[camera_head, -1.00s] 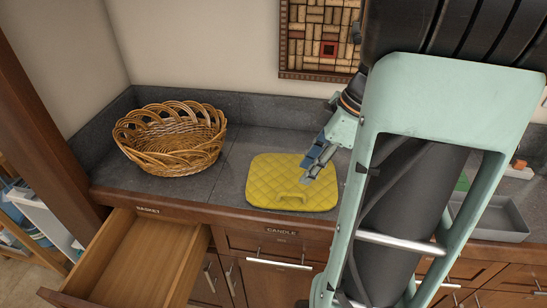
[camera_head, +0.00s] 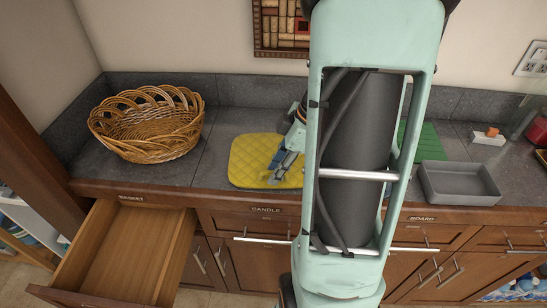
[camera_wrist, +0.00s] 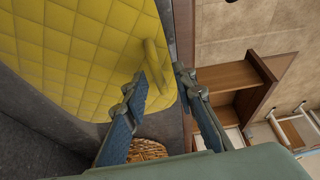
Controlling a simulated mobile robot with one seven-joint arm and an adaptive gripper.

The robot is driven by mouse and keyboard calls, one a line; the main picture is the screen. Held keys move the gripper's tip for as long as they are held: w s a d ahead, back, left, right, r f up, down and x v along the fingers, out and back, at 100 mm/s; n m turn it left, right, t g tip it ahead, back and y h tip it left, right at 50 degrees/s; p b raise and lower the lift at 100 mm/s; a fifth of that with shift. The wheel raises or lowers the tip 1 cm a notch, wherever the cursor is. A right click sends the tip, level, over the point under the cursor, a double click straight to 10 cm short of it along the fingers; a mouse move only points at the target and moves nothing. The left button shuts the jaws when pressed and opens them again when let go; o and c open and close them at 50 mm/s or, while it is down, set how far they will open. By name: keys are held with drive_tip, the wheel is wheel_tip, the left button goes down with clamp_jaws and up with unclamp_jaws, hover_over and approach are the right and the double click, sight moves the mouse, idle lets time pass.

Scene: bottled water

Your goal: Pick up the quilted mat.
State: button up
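The yellow quilted mat (camera_head: 250,154) lies flat on the dark grey counter, right of the wicker basket. Its right part is hidden behind my arm. My gripper (camera_head: 277,174) is low over the mat's front part. In the wrist view the mat (camera_wrist: 70,45) fills the upper left, with its raised yellow handle (camera_wrist: 155,62) near the edge. My gripper (camera_wrist: 163,74) is open there, its blue-padded fingers apart at the handle. The handle appears between the fingertips; I cannot tell whether either finger touches it.
The wicker basket (camera_head: 148,125) stands at the left of the counter. An open wooden drawer (camera_head: 125,250) juts out below it. A grey tray (camera_head: 458,185) and a green board (camera_head: 425,143) are to the right of my arm. A wall stands behind the counter.

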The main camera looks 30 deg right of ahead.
clamp_jaws()
drive_tip(key=shift+r, duration=0.2)
idle(0.3)
